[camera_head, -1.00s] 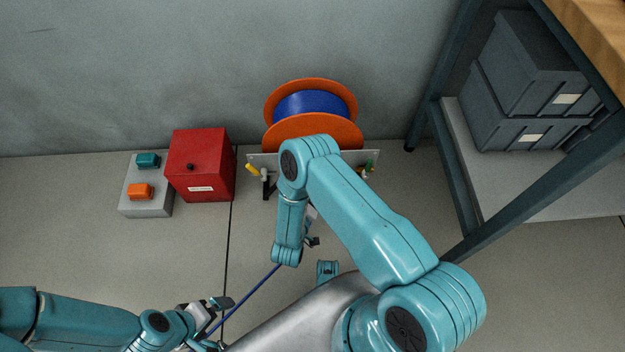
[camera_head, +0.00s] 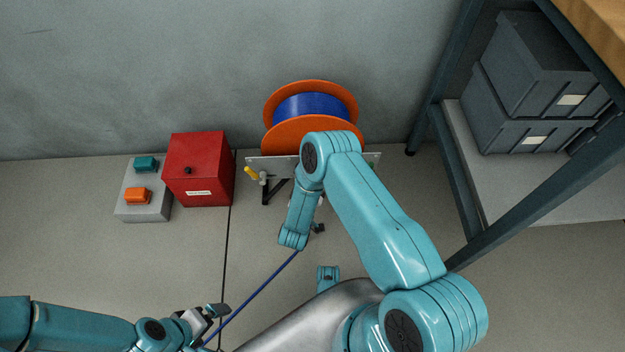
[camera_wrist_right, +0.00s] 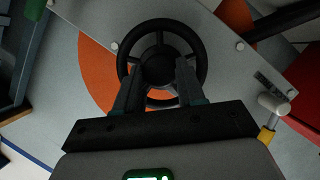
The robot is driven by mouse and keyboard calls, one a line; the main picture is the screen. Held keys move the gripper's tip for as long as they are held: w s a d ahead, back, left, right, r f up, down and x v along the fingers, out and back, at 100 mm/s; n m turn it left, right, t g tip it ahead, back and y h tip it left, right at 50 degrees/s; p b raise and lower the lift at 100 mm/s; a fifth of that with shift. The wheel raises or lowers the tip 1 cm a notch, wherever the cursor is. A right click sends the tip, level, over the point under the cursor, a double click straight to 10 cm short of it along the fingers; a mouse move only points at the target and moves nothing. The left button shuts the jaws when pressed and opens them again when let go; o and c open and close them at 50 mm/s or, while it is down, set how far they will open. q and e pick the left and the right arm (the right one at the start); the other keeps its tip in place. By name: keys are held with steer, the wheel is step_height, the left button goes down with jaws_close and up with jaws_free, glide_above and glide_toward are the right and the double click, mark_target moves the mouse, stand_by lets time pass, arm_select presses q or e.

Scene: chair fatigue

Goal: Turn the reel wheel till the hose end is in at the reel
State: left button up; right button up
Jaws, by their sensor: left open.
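The hose reel (camera_head: 312,132) has orange flanges and a blue hose winding and stands against the wall. The black reel wheel (camera_wrist_right: 202,50) shows in the right wrist view; my arm hides it in the head view. My right gripper (camera_wrist_right: 159,68) has its fingers apart, one on each side of the wheel's hub; whether they touch it is unclear. The blue hose (camera_head: 255,294) runs across the floor from under my right arm to my left gripper (camera_head: 214,322). My left gripper is open beside the hose. The hose end cannot be made out.
A red box (camera_head: 199,170) and a grey box with teal and orange buttons (camera_head: 146,204) stand left of the reel. A shelf frame (camera_head: 457,180) with dark crates (camera_head: 540,85) is at the right. The reel's plate has a yellow-handled valve (camera_head: 252,173).

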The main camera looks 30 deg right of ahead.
steer(key=shift+s+d+f+m+t+y+p, duration=0.15)
steer(key=shift+m+t+y, duration=0.8)
steer(key=shift+m, duration=1.05)
steer(key=shift+s+d+r+m+t+y+p, duration=0.15)
steer(key=shift+m+t+y, duration=0.3)
steer(key=shift+m+y, duration=1.25)
steer(key=shift+s+d+f+m+t+y+p, duration=0.15)
steer(key=shift+m+t+y, duration=0.65)
steer(key=shift+m, duration=1.5)
steer(key=o, duration=1)
steer(key=shift+w+d, duration=0.1)
steer(key=shift+o, duration=0.2)
